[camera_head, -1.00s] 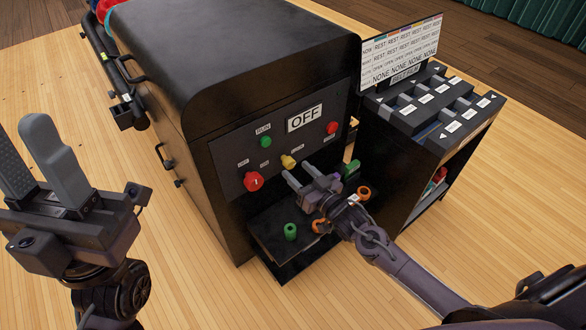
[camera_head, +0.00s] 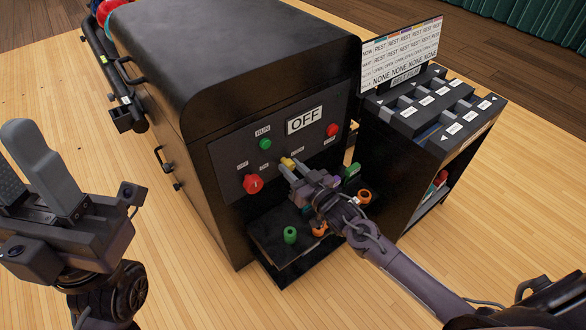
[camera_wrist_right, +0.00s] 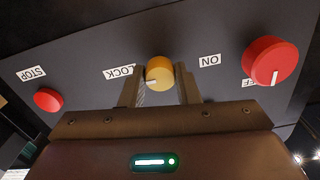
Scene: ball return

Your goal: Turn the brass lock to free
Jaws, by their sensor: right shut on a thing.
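The brass lock (camera_head: 287,163) is a small round yellow knob on the front panel (camera_head: 229,172) of the black machine. In the right wrist view the lock (camera_wrist_right: 159,72) sits between the two fingers of my right gripper (camera_wrist_right: 159,92). A short pale mark shows low on its face, on the side of the LOCK label (camera_wrist_right: 119,72). My right gripper (camera_head: 291,172) is shut on the knob, one finger at each side; in the head view its fingers partly cover it. My left gripper (camera_head: 36,180) is raised at the left edge, open and empty, away from the machine.
A red knob (camera_head: 253,184) is left of the lock, a green button (camera_head: 265,144) above and a red button (camera_head: 332,130) to the right. An OFF sign (camera_head: 304,119) is above. Green and orange pieces stand on a black shelf below. A labelled cabinet (camera_head: 425,125) stands at right.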

